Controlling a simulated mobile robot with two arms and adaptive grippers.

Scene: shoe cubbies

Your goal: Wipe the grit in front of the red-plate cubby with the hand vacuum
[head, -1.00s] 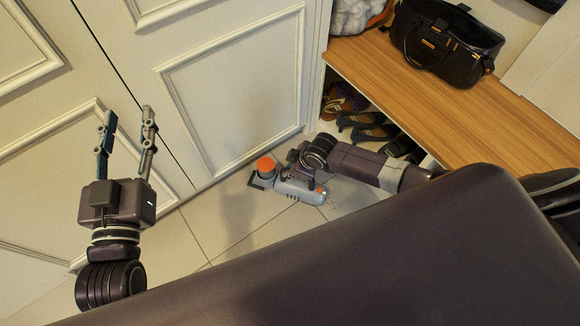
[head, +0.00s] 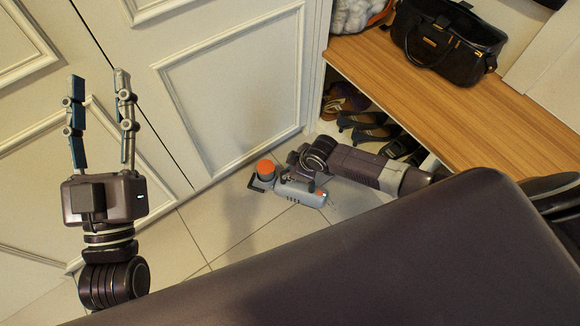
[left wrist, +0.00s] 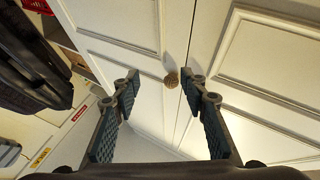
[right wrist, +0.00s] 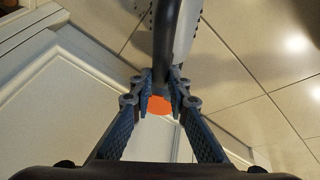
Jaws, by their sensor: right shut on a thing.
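The hand vacuum (head: 302,194) is grey with an orange cap and lies low at the tiled floor beside the white doors. My right gripper (head: 296,163) is shut on its dark handle (right wrist: 164,38); the orange cap (right wrist: 158,104) shows below the fingers in the right wrist view. Faint specks by the vacuum's right end are too small to identify as grit. A small red plate (left wrist: 80,113) is on a white panel in the left wrist view; the floor in front of it is not clear. My left gripper (head: 98,75) is open and empty, raised before the doors.
A wooden bench top (head: 440,95) carries a black bag (head: 445,42). Dark shoes (head: 372,131) stand in the cubbies under it, near my right arm. White panelled doors (head: 235,95) bound the floor; tiles left of the vacuum are clear.

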